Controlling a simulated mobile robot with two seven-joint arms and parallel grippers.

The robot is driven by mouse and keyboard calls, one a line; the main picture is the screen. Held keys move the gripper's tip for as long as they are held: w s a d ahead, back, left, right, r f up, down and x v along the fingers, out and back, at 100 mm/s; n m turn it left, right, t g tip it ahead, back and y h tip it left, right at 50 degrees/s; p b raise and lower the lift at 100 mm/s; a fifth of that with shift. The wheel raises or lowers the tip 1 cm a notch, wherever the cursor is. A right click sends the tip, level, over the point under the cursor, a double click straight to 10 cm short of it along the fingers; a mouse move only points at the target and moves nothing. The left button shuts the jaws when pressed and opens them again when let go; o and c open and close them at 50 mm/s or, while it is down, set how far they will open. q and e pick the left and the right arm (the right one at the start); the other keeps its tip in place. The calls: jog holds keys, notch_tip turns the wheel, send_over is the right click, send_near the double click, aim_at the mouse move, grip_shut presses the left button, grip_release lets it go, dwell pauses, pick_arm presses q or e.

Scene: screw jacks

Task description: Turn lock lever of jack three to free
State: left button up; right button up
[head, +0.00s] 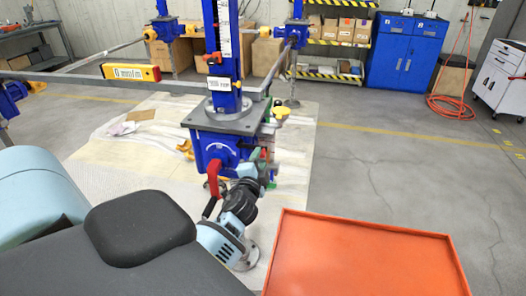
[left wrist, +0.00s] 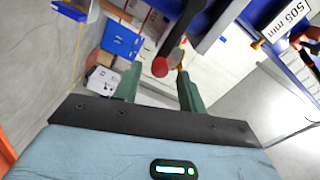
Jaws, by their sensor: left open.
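The nearest jack (head: 215,145) is a blue post and gearbox under a grey plate, with a white label reading about 505 mm (head: 222,84). I cannot read a jack number. In the left wrist view, a dark lever with a red ball end (left wrist: 160,67) shows between the fingertips of my left gripper (left wrist: 160,78). The green fingers are apart, one on each side of the ball; contact cannot be told. In the head view my left gripper (head: 268,155) is at the right side of the gearbox, and the lever is largely hidden there. My right gripper is out of view.
A red crank handle (head: 213,180) sits on the jack's front. Grey frame rails and a yellow level (head: 131,72) run beside the post. An orange tray (head: 365,255) stands at front right. Other blue jacks (head: 290,50) stand behind.

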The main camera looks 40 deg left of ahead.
pick_arm(q)
jog(key=shift+x, duration=2.8)
grip_shut()
